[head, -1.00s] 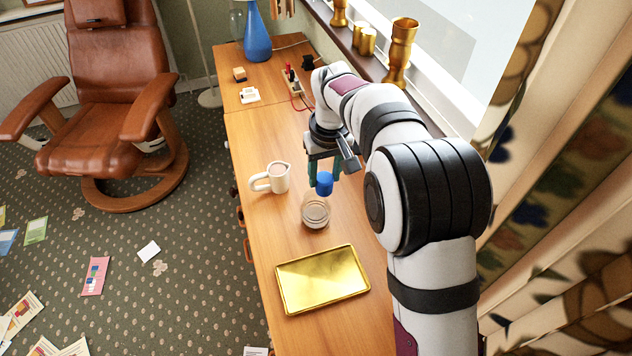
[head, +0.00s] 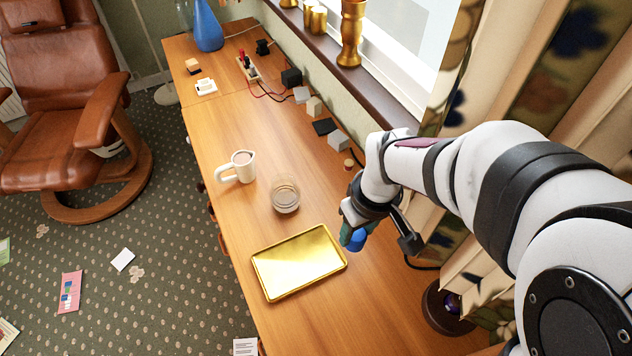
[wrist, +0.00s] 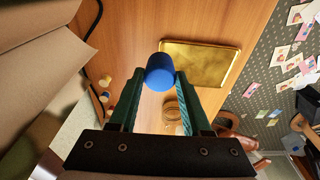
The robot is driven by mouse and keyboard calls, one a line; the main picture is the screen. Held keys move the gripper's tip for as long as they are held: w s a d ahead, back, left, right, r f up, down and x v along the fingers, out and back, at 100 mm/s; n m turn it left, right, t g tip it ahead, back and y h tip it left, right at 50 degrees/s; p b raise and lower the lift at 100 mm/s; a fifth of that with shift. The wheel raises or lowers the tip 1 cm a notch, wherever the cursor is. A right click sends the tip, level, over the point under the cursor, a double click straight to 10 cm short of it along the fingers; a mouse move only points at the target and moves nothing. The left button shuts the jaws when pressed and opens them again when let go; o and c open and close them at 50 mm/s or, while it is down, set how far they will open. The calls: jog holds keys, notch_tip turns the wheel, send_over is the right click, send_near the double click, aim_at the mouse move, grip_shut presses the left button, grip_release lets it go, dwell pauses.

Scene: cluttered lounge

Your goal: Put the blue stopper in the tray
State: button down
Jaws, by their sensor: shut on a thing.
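The blue stopper (head: 356,240) is held between the fingertips of my gripper (head: 350,232), above the table just right of the tray. In the wrist view the blue stopper (wrist: 160,70) sits between the green fingers of my gripper (wrist: 158,82). The gold tray (head: 262,290) lies flat and empty on the wooden table; the wrist view also shows the tray (wrist: 222,78) close beside the stopper in the picture. The gripper hides part of the stopper in the head view. An open glass jar (head: 285,196) stands behind the tray.
A white mug (head: 240,167) stands left of the jar. Small blocks, a power strip (head: 249,70) and cables lie along the window side. A dark round base (head: 440,305) is at the right edge near the curtain. The table in front of the tray is clear.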

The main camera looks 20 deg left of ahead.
jog(key=shift+s+a+f, duration=0.35)
jog(key=shift+a+f, duration=1.45)
jog(key=shift+s+a+f, duration=0.4)
jog(key=shift+a+f, duration=1.35)
jog(key=shift+a, duration=0.05)
jog(key=shift+s+a+f, duration=0.35)
jog(key=shift+a+f, duration=1.45)
jog(key=shift+f, duration=0.15)
jog(key=shift+c, duration=1.8)
grip_release()
notch_tip(320, 180, up, 12)
jog(key=s+d, duration=0.1)
jog(key=s+d+r+m, duration=0.2)
jog(key=d+m, duration=0.1)
jog(key=d, duration=0.3)
jog(key=s+d+r+m, duration=0.1)
jog(key=d+r+m, duration=0.25)
jog(key=d, duration=0.35)
jog(key=s+d+m+g, duration=0.1)
jog(key=s+d+m, duration=0.6)
jog(key=s, duration=0.3)
jog(key=shift+s+r+m+y, duration=0.15)
jog(key=shift+r+m+y, duration=0.1)
jog(key=shift+m+y, duration=0.25)
